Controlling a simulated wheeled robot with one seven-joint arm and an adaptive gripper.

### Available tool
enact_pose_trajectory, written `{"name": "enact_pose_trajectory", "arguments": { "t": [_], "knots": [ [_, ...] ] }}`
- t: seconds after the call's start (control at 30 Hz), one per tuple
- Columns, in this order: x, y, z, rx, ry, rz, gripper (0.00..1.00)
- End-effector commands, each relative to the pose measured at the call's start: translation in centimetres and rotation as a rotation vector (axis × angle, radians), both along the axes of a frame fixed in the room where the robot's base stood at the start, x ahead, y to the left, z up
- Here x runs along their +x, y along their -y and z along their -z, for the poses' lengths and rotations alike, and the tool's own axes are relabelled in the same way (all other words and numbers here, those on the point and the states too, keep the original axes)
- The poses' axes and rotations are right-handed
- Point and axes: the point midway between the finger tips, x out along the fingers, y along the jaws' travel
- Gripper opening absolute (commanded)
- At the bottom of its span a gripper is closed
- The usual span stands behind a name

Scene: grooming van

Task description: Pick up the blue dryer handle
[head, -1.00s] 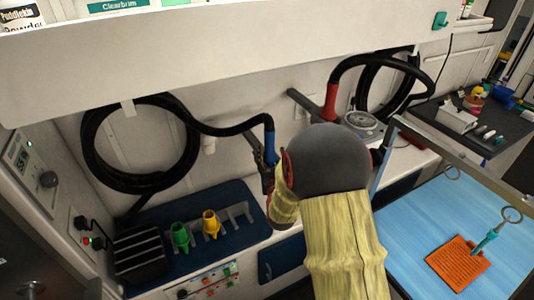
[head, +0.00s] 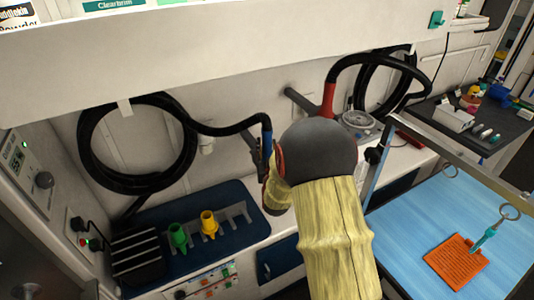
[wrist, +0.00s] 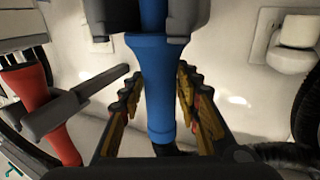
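The blue dryer handle (head: 267,138) hangs at the wall, with a black hose running from it; my arm hides its lower part in the head view. In the wrist view the blue dryer handle (wrist: 156,85) stands between my two fingers, and a dark clip (wrist: 100,18) grips it at the top. My gripper (wrist: 160,105) is open around the handle, its yellow-brown finger pads on either side with light gaps to the blue surface. In the head view my gripper is mostly hidden behind my arm.
A red dryer handle (head: 328,98) sits in a grey bracket to the right; it also shows in the wrist view (wrist: 40,105). A blue tray (head: 225,198) with a green nozzle (head: 178,236) and yellow nozzle (head: 209,222) lies below. An overhanging white cabinet (head: 250,55) is above.

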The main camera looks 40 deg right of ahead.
Motion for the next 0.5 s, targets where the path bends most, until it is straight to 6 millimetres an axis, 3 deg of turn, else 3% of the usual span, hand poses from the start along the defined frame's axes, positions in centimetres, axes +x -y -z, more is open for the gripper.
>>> {"name": "enact_pose_trajectory", "arguments": {
  "t": [0.5],
  "knots": [
    [-0.01,-0.01,0.01,0.0,0.0,0.0,0.01]
  ]
}}
